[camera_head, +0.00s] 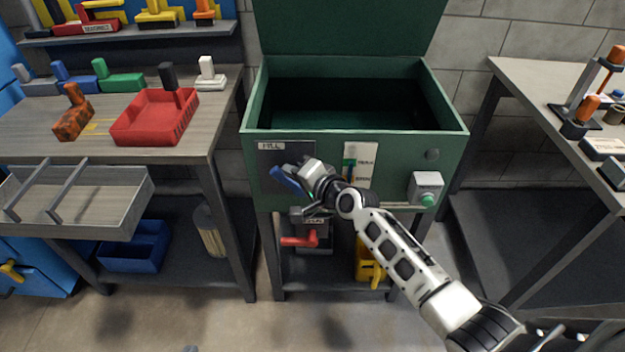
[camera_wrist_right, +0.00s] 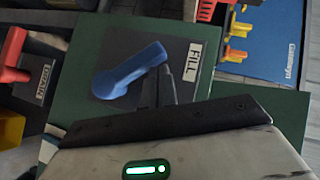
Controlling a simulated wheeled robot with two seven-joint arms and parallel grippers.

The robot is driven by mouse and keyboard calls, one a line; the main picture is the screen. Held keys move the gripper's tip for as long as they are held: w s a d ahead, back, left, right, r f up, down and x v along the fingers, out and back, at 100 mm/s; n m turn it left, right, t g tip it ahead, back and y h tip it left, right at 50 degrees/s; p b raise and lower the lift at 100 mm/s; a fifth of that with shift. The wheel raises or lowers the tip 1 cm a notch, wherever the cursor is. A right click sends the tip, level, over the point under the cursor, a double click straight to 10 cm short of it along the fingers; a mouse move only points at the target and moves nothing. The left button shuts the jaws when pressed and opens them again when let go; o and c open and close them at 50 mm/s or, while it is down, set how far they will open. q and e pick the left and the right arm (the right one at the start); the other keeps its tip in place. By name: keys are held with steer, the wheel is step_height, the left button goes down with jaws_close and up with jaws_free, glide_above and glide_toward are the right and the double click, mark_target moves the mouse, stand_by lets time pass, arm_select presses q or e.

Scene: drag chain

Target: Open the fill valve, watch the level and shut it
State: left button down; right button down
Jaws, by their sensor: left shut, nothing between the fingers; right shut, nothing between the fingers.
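The blue fill valve handle (camera_head: 288,182) sits on a dark plate marked FILL on the front of the green tank (camera_head: 400,148). It slants down to the right in the head view; it also shows in the right wrist view (camera_wrist_right: 130,72). My right gripper (camera_head: 306,172) is shut and empty, right at the handle. In the wrist view its dark fingers (camera_wrist_right: 160,90) are close beside the handle; I cannot tell whether they touch. A narrow level gauge (camera_head: 350,166) with a label is right of the handle, too small to read. My left gripper is not in view.
A red drain handle (camera_head: 300,240) is below the tank. A grey box with a green button (camera_head: 427,199) is on its front right. The tank lid (camera_head: 350,25) stands open. Benches stand on both sides, with a red tray (camera_head: 135,140) on the left one.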

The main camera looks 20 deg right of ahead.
mark_target(274, 177)
steer(key=shift+w+a+f, duration=0.15)
steer(key=shift+a+f, duration=0.05)
steer(key=shift+a, duration=0.25)
steer(key=shift+w+a+f, duration=0.1)
steer(key=shift+a+f, duration=0.1)
steer(key=shift+a, duration=0.2)
steer(key=shift+w+a+f+b, duration=0.35)
steer(key=shift+a+f+b, duration=0.3)
steer(key=shift+a+b, duration=0.2)
arm_select(q)
steer(key=shift+s+f+b, duration=0.35)
steer(key=shift+f+b, duration=0.15)
arm_select(e)
steer(key=shift+w+a+f, duration=0.15)
steer(key=shift+a+f, duration=0.45)
steer(key=shift+f, duration=0.1)
